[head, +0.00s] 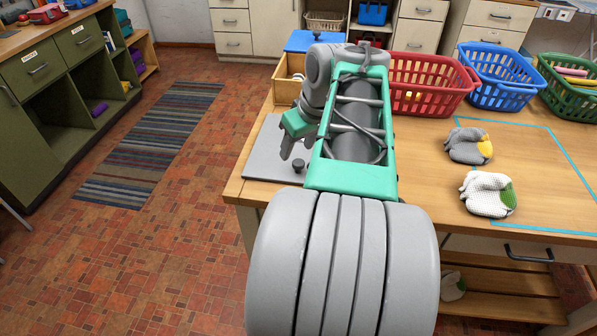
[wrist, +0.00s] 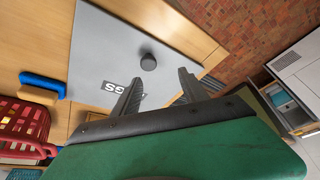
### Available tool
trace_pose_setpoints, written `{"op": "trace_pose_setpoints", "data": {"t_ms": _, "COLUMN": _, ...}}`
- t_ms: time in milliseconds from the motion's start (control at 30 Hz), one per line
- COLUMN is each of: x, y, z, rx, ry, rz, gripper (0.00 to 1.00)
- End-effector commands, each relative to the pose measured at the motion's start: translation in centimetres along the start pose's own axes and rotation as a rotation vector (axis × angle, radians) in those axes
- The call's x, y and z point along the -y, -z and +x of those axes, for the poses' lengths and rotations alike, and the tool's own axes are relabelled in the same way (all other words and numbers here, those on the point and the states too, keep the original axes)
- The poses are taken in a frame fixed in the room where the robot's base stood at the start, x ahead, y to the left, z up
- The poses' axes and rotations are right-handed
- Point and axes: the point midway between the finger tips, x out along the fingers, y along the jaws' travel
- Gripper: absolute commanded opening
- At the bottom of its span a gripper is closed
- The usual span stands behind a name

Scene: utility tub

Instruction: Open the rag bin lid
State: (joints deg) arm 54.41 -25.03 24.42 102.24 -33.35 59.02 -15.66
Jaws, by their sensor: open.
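The rag bin lid (head: 262,152) is a flat grey panel lying level at the left end of the wooden table. It also shows in the wrist view (wrist: 105,55), with a dark label reading "GS" partly hidden by a finger. A dark round knob (head: 298,166) stands on the lid; in the wrist view the knob (wrist: 148,62) sits just beyond my fingertips. My gripper (head: 287,150) is open and empty over the lid, its two fingers apart (wrist: 161,82). The fingers do not appear to touch the knob. My arm hides part of the lid.
Behind the lid is a wooden box (head: 284,88) with a blue top (head: 313,41). Red (head: 425,85), blue (head: 497,78) and green (head: 572,88) baskets line the table's back. Two gloves, grey-yellow (head: 466,146) and white-green (head: 488,194), lie right of my arm. The floor at left is clear.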

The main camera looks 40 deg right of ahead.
Motion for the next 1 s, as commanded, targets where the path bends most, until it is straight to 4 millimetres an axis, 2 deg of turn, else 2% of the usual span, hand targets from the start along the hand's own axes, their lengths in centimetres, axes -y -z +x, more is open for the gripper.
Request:
{"op": "trace_pose_setpoints", "data": {"t_ms": 33, "x": -1.4, "y": -0.6, "z": 0.2, "rx": -0.004, "ry": -0.008, "rz": 0.007, "gripper": 0.51}}
{"op": "trace_pose_setpoints", "data": {"t_ms": 100, "x": -2.2, "y": -0.7, "z": 0.2, "rx": -0.006, "ry": -0.011, "rz": 0.004, "gripper": 0.51}}
{"op": "trace_pose_setpoints", "data": {"t_ms": 167, "x": -2.3, "y": -0.7, "z": 0.7, "rx": -0.006, "ry": -0.01, "rz": 0.003, "gripper": 0.51}}
{"op": "trace_pose_setpoints", "data": {"t_ms": 400, "x": -2.1, "y": -0.7, "z": 5.2, "rx": -0.003, "ry": -0.007, "rz": 0.0, "gripper": 0.51}}
{"op": "trace_pose_setpoints", "data": {"t_ms": 533, "x": -2.1, "y": -0.6, "z": 6.9, "rx": -0.006, "ry": -0.009, "rz": 0.001, "gripper": 0.51}}
{"op": "trace_pose_setpoints", "data": {"t_ms": 867, "x": -2.2, "y": -0.5, "z": 7.5, "rx": -0.007, "ry": -0.011, "rz": 0.001, "gripper": 0.5}}
{"op": "trace_pose_setpoints", "data": {"t_ms": 1000, "x": -2.2, "y": -0.5, "z": 7.5, "rx": -0.007, "ry": -0.011, "rz": 0.002, "gripper": 0.39}}
